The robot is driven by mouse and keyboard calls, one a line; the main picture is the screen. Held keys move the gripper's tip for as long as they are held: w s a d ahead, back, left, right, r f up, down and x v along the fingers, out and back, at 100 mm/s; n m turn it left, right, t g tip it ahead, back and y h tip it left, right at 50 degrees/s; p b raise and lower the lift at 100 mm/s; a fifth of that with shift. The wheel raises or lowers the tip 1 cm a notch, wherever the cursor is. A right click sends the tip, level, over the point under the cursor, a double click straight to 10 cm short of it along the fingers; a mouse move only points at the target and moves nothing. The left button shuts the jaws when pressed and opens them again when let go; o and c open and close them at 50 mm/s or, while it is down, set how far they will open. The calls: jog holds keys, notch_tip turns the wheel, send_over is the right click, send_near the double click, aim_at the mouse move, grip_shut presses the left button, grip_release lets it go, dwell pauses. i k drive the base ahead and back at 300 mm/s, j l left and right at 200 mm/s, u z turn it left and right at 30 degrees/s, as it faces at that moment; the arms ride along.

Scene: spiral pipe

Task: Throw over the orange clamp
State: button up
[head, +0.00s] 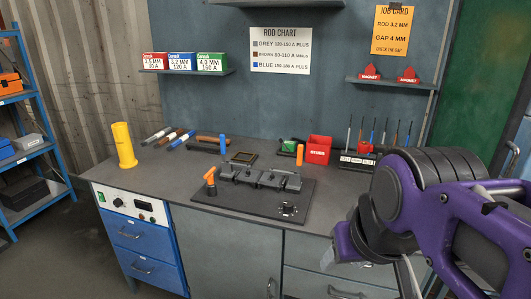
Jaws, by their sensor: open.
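A dark fixture plate (245,207) lies on the bench with a grey clamping block (262,177) on it. An upright orange clamp handle (299,158) stands at the block's right end. A second, shorter orange handle (210,179) sits at the plate's front left and leans. My gripper (368,268) is at the lower right, in front of the bench and well apart from the handles. It is open; my purple arm hides part of it.
A yellow cylinder (124,146) stands at the bench's left. A red bin (319,149) and a tool rack (356,160) stand at the back right. A small round part (288,209) sits on the plate's front right. The bench's front left is clear.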

aim_at(300, 147)
jog(key=l+u, duration=0.25)
jog(key=l, duration=0.55)
jog(key=i+j, duration=0.25)
jog(key=j, duration=0.15)
jog(key=i+j+z, duration=0.15)
jog(key=i+j, duration=0.35)
jog(key=j, duration=0.3)
jog(key=k+j, duration=0.2)
jog(key=j, duration=0.15)
jog(key=k+j+u, duration=0.1)
jog(key=k+j, duration=0.3)
jog(key=j, duration=0.25)
jog(key=i+l, duration=0.25)
jog(key=i+l+z, duration=0.1)
jog(key=i+l, duration=0.15)
jog(key=l, duration=0.2)
